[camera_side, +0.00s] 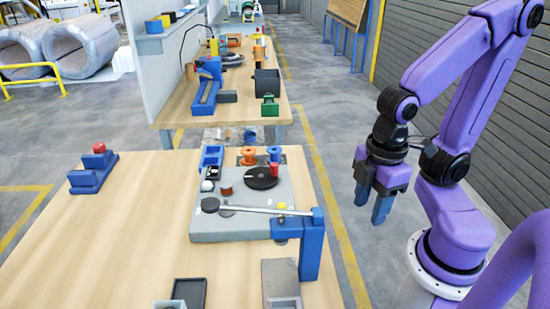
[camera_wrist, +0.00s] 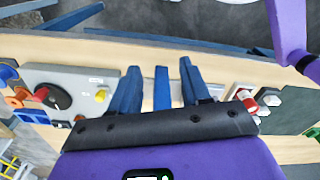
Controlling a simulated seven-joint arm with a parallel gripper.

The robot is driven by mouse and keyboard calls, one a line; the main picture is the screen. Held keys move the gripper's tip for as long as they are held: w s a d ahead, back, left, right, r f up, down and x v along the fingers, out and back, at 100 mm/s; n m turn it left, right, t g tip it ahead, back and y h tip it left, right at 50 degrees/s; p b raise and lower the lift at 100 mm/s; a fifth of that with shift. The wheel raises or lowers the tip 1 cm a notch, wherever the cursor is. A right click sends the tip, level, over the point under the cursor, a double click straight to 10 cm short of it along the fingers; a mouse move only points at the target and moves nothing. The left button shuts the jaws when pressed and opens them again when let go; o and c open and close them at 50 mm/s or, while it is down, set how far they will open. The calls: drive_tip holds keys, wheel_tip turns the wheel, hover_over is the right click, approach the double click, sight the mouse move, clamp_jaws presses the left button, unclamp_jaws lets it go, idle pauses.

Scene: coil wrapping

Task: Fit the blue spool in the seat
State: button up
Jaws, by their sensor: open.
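The blue spool (camera_side: 275,154) stands upright at the back right of the grey board (camera_side: 230,228) in the side view, beside an orange spool (camera_side: 248,155). I cannot tell for sure which part is the seat. My gripper (camera_side: 372,198) is open and empty, hanging in the air right of the table, well apart from the spool.
A blue post (camera_side: 311,245) with a long grey rod (camera_side: 250,209) stands at the board's right edge. A blue stepped block (camera_side: 93,170) stands at left. Trays (camera_side: 282,280) lie at the front. The table's left front is clear.

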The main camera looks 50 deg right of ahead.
drive_tip(key=o, duration=0.4)
drive_tip(key=w+a+r+n, duration=0.1)
drive_tip(key=w+a+r, duration=0.15)
drive_tip(key=w, duration=0.75)
drive_tip(key=n, duration=0.5)
hover_over(273, 153)
drive_tip(key=w+d, duration=0.2)
drive_tip(key=f, duration=1.1)
drive_tip(key=s+f, duration=0.1)
drive_tip(key=f, duration=0.5)
drive_tip(key=shift+a+f, duration=0.3)
